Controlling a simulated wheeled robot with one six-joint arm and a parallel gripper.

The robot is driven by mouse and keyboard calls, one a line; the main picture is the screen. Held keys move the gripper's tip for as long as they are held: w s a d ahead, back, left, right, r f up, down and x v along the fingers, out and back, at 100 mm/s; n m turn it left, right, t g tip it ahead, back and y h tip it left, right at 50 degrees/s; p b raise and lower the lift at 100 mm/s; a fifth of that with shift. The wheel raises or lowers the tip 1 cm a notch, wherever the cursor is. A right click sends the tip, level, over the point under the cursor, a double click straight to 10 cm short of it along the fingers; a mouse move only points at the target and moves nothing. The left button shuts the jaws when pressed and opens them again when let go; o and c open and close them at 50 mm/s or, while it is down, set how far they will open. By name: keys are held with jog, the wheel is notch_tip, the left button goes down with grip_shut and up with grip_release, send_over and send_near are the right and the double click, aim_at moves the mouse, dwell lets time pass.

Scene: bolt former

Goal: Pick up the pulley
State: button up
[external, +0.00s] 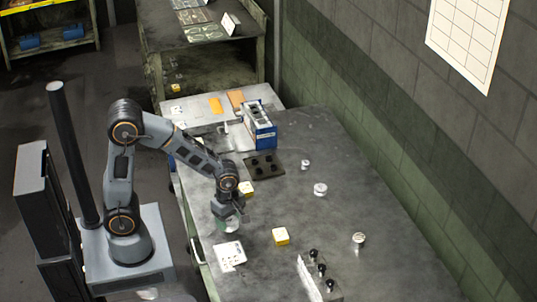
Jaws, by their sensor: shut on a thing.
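My gripper (226,211) is low over the left side of the grey worktable (385,200), pointing down. It is shut on a small pale, greenish round piece (229,226), which appears to be the pulley. The fingers cover part of it, and it is too small to make out its groove. I cannot tell whether it touches the tabletop. A white plate with dark holes (230,255) lies just in front of it.
Several silver round parts, including one at the middle (320,189), a dark holed plate (264,165), a blue-white box (260,133) and black-knobbed pieces (318,272) are spread around.

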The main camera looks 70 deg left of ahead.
jog(key=s+a+r, duration=0.1)
jog(key=s+r, duration=0.9)
jog(key=s, duration=0.4)
notch_tip(320, 180, up, 6)
jog(key=m, duration=1.7)
send_over(236, 218)
jog(key=w+a+f+m, duration=0.2)
jog(key=w+f+m, duration=0.7)
jog(key=w+f, duration=0.1)
jog(key=shift+w+a+f, duration=0.15)
jog(key=shift+a+f, duration=0.05)
jog(key=shift+a, duration=0.05)
